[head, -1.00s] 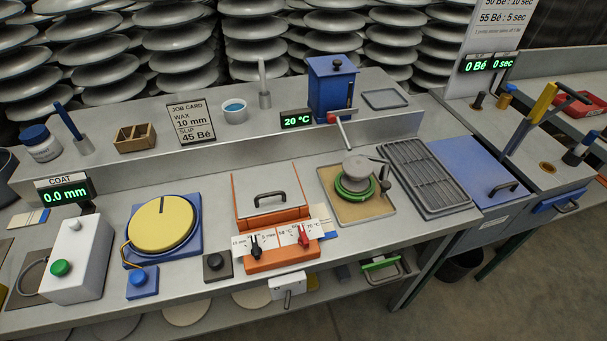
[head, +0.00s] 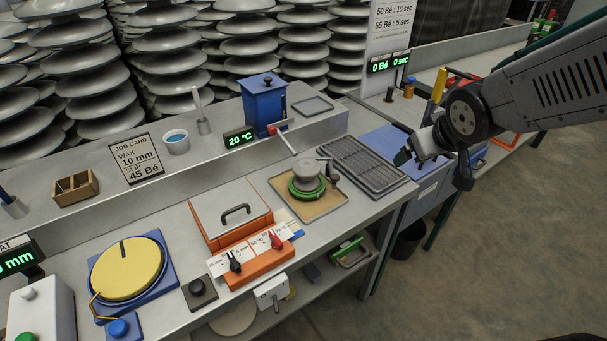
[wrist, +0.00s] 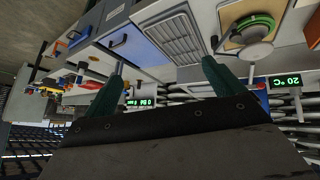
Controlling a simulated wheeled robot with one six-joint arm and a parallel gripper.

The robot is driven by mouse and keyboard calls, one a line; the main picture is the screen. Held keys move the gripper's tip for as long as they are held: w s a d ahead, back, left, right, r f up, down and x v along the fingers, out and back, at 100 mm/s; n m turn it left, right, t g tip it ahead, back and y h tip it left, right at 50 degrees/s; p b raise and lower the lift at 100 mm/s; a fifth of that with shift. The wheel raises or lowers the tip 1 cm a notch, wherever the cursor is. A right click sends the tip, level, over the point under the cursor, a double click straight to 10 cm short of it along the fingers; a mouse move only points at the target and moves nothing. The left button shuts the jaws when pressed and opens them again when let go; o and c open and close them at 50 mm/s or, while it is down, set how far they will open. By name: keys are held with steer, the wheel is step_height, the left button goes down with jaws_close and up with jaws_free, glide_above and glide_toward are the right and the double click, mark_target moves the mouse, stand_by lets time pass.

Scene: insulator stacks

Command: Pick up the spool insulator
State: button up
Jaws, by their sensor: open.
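The grey spool insulator (head: 307,172) stands upright in a green ring (head: 300,192) on a tan board (head: 322,210). A dark-handled clamp part is close to its right side. In the wrist view the green ring (wrist: 262,20) shows near the top right, with the grey spool partly visible by it. My gripper (head: 432,160) is to the right of the spool in the head view, above the blue lid, well apart from the spool. Its two green fingers are spread with nothing between them in the wrist view (wrist: 163,66).
A slatted grey rack (head: 362,164) lies between the spool and my gripper. A blue box with a crank (head: 264,105) stands on the shelf behind the spool. An orange-edged lidded unit (head: 232,212) is to its left. Open floor lies to the right of the bench.

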steer(key=w+a+f+n+t+y, duration=0.2)
steer(key=w+a+f+n+y, duration=0.25)
steer(key=w+a+f, duration=0.35)
steer(key=n+y, duration=0.1)
steer(key=y, duration=0.5)
glide_toward(313, 167)
steer(key=shift+h, duration=0.25)
steer(key=x, duration=0.4)
steer(key=shift+w+a+f, duration=0.1)
steer(key=shift+w+f, duration=0.15)
steer(key=shift+f, duration=0.1)
steer(key=x, duration=0.7)
steer(key=shift+w+a+r, duration=0.1)
steer(key=shift+a+r, duration=0.05)
steer(key=shift+a, duration=0.4)
steer(key=c, duration=1.4)
steer(key=shift+r, duration=0.1)
steer(key=shift+c, duration=0.2)
